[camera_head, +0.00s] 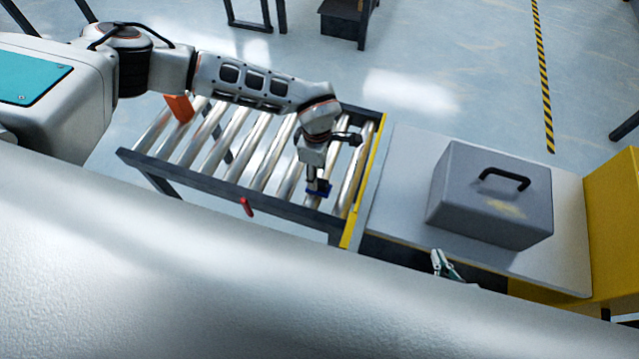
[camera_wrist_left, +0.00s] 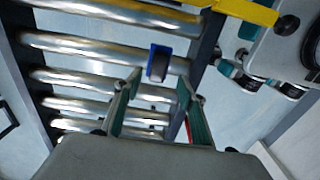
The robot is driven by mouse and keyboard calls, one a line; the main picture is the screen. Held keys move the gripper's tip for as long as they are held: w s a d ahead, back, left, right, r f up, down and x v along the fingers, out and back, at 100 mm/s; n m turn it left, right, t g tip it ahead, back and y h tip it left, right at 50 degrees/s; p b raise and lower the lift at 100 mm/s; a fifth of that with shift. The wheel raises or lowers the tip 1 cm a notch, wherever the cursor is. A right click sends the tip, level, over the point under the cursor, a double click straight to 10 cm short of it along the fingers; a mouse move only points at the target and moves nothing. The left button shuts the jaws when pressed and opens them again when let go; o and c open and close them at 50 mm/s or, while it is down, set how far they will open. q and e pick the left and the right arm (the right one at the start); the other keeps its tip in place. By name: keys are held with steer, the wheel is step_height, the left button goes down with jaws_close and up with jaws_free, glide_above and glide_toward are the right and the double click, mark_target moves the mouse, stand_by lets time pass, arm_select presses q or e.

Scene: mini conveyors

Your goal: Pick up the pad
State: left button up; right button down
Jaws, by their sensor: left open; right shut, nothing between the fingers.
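A small blue object with a dark grey middle, which I take to be the pad (camera_head: 319,189), is at the right end of the roller conveyor. In the left wrist view the pad (camera_wrist_left: 158,63) lies over the rollers, just beyond the fingertips. My left gripper (camera_head: 312,172) is right above the pad and points down, partly hiding it. In the wrist view its green-lined fingers (camera_wrist_left: 156,88) are spread apart with nothing between them; whether they touch the pad I cannot tell. My right gripper (camera_head: 441,264) is shut and empty at the front edge of the light table, mostly hidden.
The roller conveyor (camera_head: 215,178) has a dark frame and a yellow end strip. An orange piece (camera_head: 179,108) is at its left and a red piece (camera_head: 246,206) at its front edge. A grey metal box (camera_head: 492,197) stands on the light table (camera_head: 395,205) to the right.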

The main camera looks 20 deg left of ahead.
mark_target(319, 182)
arm_select(q)
steer(key=f, duration=0.5)
steer(key=shift+w+d+f, duration=0.15)
steer(key=shift+d+f, duration=0.05)
steer(key=shift+f, duration=0.1)
jaws_close()
